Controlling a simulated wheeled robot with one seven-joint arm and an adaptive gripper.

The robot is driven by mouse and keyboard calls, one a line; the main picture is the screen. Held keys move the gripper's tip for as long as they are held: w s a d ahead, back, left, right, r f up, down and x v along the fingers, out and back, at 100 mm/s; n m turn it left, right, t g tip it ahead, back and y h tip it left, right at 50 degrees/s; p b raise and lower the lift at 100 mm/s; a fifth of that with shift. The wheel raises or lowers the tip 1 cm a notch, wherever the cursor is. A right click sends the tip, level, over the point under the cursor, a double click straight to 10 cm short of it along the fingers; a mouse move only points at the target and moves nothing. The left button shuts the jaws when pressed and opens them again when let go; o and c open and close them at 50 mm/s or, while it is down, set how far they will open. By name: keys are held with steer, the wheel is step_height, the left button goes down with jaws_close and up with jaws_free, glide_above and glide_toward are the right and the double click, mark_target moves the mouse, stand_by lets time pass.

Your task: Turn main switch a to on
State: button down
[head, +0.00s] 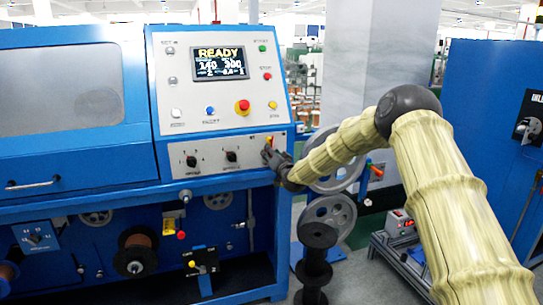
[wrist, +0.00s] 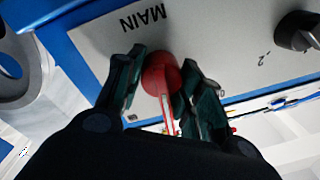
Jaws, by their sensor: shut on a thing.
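Main switch a is a red rotary handle (wrist: 160,80) on a light grey panel, beside the word MAIN, which shows upside down in the wrist view. My gripper (wrist: 162,85) has one dark green finger on each side of the handle and is shut on it. In the head view my gripper (head: 272,156) is at the right end of the lower control panel (head: 212,171) of the blue machine. It hides most of the switch there. I cannot tell the handle's exact setting.
Two black selector knobs (head: 231,156) sit left of the switch. Above is a sloped panel with buttons, a red emergency stop (head: 242,107) and a READY display (head: 219,63). Grey pulleys (head: 330,214) stand just below my arm. A blue cabinet (head: 485,110) stands at right.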

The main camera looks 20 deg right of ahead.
steer(key=c, duration=0.9)
jaws_free()
steer(key=shift+d, duration=0.15)
steer(key=shift+s, duration=0.1)
steer(key=s, duration=1.1)
steer(key=shift+s+d+f, duration=0.25)
steer(key=shift+s+d, duration=0.1)
steer(key=shift+s, duration=0.05)
steer(key=shift+c, duration=0.4)
